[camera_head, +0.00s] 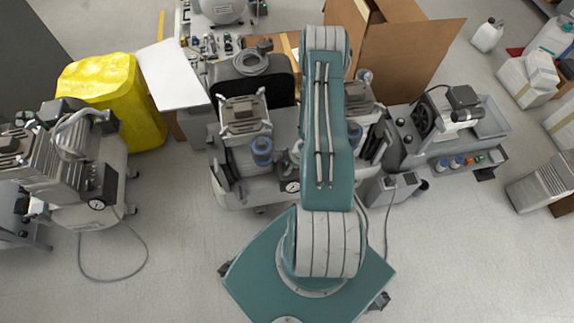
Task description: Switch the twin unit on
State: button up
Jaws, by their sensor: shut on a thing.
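The twin unit (232,192) stands in the middle, a pale wheeled base carrying two compressor heads. Its left head (244,122) is clear to see, with a blue canister (262,152) beside it. Its right head (360,94) is partly covered by my arm. A round gauge (292,187) sits at the front edge of the base, just left of my arm. My teal arm reaches up across the unit and hides its middle. I cannot make out a switch. My gripper does not show; my arm covers that area.
Another compressor (62,165) stands at the left, its cable on the floor. A yellow covered bin (115,95) and cardboard boxes (408,55) stand behind. A grey compressor (450,120) is close on the right. The floor in front is mostly clear.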

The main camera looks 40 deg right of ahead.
jog(key=m+h, duration=0.1)
jog(key=m, duration=0.2)
jog(key=m+t+h, duration=0.1)
jog(key=m, duration=0.3)
jog(key=shift+h, duration=0.3)
jog(key=m, duration=0.2)
jog(key=m+h, duration=0.1)
jog(key=m, duration=0.1)
jog(key=shift+a+m+h, duration=0.1)
jog(key=shift+m+h, duration=0.2)
jog(key=shift+m, duration=0.1)
jog(key=shift+w+m+h, duration=0.1)
jog(key=shift+m+h, duration=0.5)
jog(key=shift+m, duration=0.9)
jog(key=o, duration=1.2)
jog(key=shift+c, duration=0.2)
jog(key=v, duration=1.2)
jog(key=shift+w, duration=0.2)
